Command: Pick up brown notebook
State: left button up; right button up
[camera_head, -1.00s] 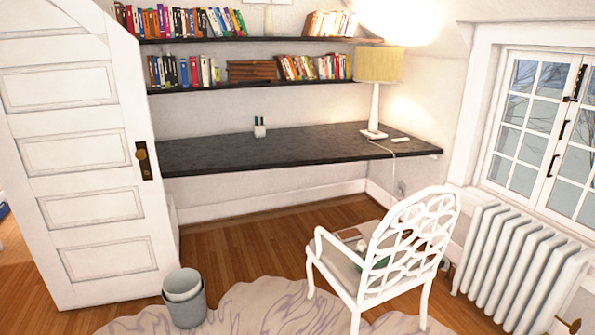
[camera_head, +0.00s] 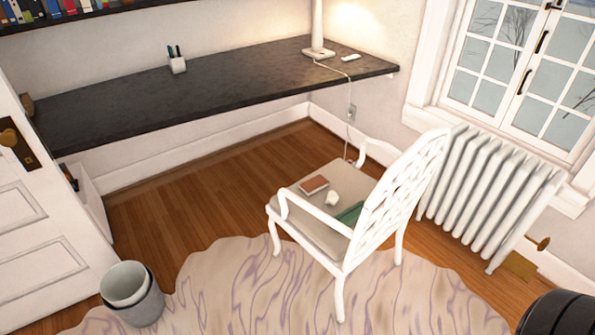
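A small brown notebook (camera_head: 314,185) lies flat on the seat of the white chair (camera_head: 402,200), near the seat's left edge. A small white object (camera_head: 332,198) sits just to its right, and a green item (camera_head: 350,213) lies farther toward the chair's back, partly hidden by the armrest. Neither of my grippers shows in the head view. A dark rounded part at the bottom right corner seems to be mine.
The chair stands on a pale rug (camera_head: 240,290), its back toward the radiator (camera_head: 490,195). A dark desk (camera_head: 220,95) runs along the wall behind. A bin (camera_head: 132,293) stands at the lower left by the white door (camera_head: 45,235). Wood floor (camera_head: 200,190) is clear left of the chair.

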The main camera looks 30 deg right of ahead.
aim_at(317, 183)
jog(key=i+z, duration=0.2)
jog(key=i, duration=0.2)
jog(key=i+j+z, duration=0.15)
jog(key=i, duration=0.3)
jog(key=i+j+z, duration=0.2)
jog(key=i, duration=0.2)
